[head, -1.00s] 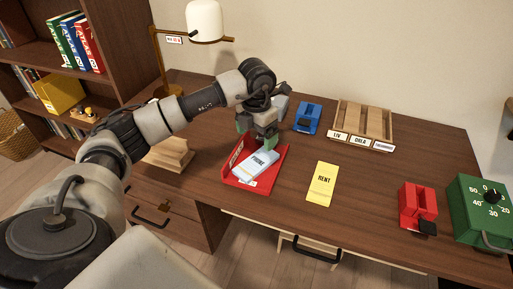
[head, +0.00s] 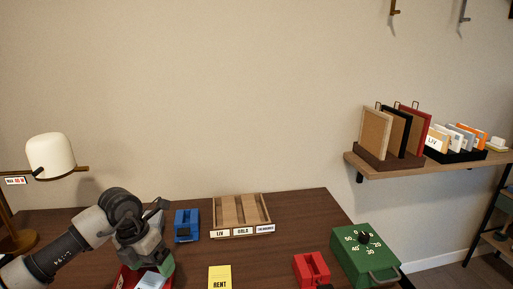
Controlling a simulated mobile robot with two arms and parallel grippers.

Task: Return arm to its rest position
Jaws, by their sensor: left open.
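My left arm comes in from the lower left over the desk. My left gripper (head: 154,270) is open, pointing down over the red tray (head: 121,280), which is partly cut off by the bottom edge. A pale envelope (head: 150,281) lies in the tray below the gripper; I cannot tell if they touch. My right gripper is not in view.
The wooden sorter (head: 240,215), blue box (head: 186,225), yellow RENT envelope (head: 219,277), red device (head: 311,268) and green dial box (head: 365,252) stand on the desk (head: 300,205). A lamp (head: 50,156) is at left. A wall shelf (head: 430,168) holds frames and envelopes.

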